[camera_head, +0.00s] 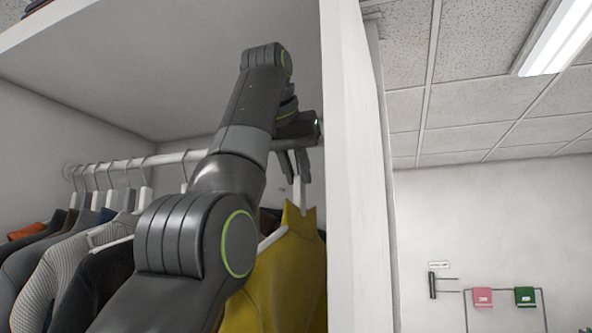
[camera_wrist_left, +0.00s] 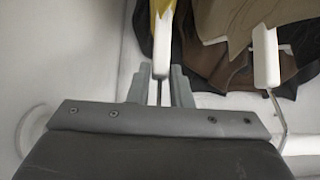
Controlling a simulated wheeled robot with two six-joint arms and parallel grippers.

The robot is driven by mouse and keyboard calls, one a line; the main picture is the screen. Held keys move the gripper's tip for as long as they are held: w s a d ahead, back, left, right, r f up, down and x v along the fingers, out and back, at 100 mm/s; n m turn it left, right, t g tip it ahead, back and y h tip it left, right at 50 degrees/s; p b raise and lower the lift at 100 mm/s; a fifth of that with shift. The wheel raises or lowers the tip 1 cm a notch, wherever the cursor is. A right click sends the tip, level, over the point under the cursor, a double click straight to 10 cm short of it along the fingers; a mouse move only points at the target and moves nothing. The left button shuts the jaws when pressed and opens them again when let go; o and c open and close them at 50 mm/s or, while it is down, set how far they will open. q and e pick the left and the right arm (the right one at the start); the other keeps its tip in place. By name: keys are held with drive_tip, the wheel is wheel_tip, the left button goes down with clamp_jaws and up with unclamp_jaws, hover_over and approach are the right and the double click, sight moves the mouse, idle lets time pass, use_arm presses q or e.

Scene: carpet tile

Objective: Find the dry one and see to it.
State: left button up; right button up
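My left gripper (camera_head: 295,178) reaches into the wardrobe in the head view. It is shut on the white hanger (camera_wrist_left: 162,48) of a yellow garment; the fingers lie close on both sides of the hanger neck in the left wrist view (camera_wrist_left: 161,78). The yellow garment (camera_head: 285,272) hangs upright below the gripper, partly behind my arm. Whether its hook still bears on the rail is hidden. A pink towel (camera_head: 482,297) and a green towel (camera_head: 525,296) hang on a far rack. I cannot tell which thing is dry. My right gripper is out of view.
The rail (camera_head: 170,157) holds several garments, including a grey ribbed one (camera_head: 75,258). A white side panel (camera_head: 355,170) stands just right of the gripper. Brown clothing (camera_wrist_left: 228,68) and another hanger (camera_wrist_left: 266,57) are close by. A wall holder (camera_head: 432,285) is beside the rack.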

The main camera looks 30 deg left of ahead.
use_arm(q)
drive_tip(key=o, duration=0.4)
drive_tip(key=shift+o, duration=0.2)
